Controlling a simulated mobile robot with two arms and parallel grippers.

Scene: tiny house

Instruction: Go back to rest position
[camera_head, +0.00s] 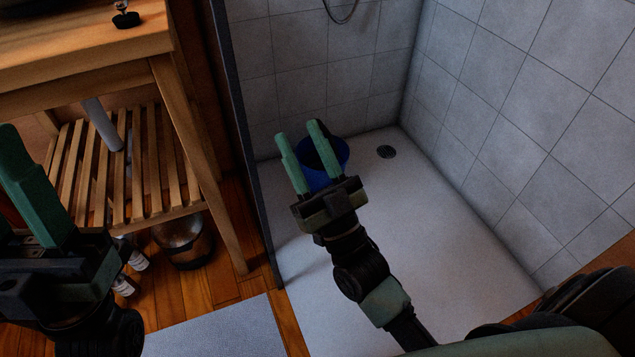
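My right gripper (301,145) reaches into the shower area with its two green fingers apart and nothing visible between them. Behind its fingers, a blue bucket (338,152) stands on the white shower floor near the back wall. The fingers partly cover the bucket, and I cannot tell whether they touch it. My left gripper is at the left edge, in front of the wooden stand. One green finger (35,190) of it shows clearly; the rest is cut off, so its opening cannot be judged.
The wooden stand (150,75) with a slatted lower shelf (90,180) is at left. A metal bin (183,240) and small bottles are on the floor below. A dark partition edge (240,130) borders the shower. Tiled walls (530,100) close the right. The shower floor (440,230) is mostly clear.

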